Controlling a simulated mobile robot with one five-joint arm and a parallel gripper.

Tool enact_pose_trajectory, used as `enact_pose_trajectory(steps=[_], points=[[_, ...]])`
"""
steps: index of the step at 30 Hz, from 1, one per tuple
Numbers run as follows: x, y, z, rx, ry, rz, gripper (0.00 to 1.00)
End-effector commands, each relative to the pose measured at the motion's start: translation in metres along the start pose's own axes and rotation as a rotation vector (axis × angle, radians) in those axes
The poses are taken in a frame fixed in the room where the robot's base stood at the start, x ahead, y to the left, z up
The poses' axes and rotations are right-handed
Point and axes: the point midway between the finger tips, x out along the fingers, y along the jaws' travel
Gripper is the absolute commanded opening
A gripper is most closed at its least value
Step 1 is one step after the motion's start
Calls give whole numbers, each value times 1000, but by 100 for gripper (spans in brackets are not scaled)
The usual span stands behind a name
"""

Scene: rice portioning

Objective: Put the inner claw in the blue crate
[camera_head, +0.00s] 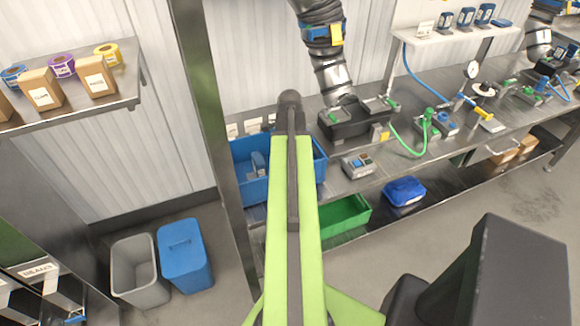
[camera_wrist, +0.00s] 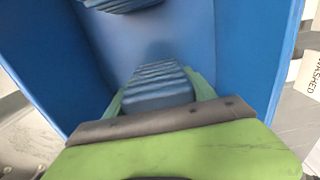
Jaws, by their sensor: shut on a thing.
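The blue crate (camera_head: 245,191) stands on the steel bench, left of middle in the head view. Its blue wall (camera_wrist: 245,40) fills most of the wrist view. My gripper (camera_wrist: 158,88) points into the crate and is shut on a blue-grey ribbed piece, which I take for the inner claw (camera_wrist: 158,84); it sits between the green fingers. Its lower end and whether it touches the crate floor cannot be told. A second dark blue ribbed piece (camera_wrist: 122,4) shows at the top edge of the wrist view. In the head view, a grey-blue piece (camera_head: 258,164) shows inside the crate; my arm hides the gripper.
A black device (camera_head: 355,122) with green fittings and a small grey box (camera_head: 357,166) stand right of the crate. A green bin (camera_head: 345,219) and a blue bundle (camera_head: 404,191) lie on the lower shelf. A dark post (camera_head: 215,130) rises left of the crate.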

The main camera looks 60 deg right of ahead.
Motion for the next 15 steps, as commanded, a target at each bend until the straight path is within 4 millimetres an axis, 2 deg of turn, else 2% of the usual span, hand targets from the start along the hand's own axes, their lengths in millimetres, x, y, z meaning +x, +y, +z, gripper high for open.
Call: enact_pose_trajectory(steps=[10, 11, 15], points=[[4, 0, 0, 1, 0, 0, 0], [4, 0, 0, 1, 0, 0, 65], [3, 0, -1, 1, 0, 0, 83]])
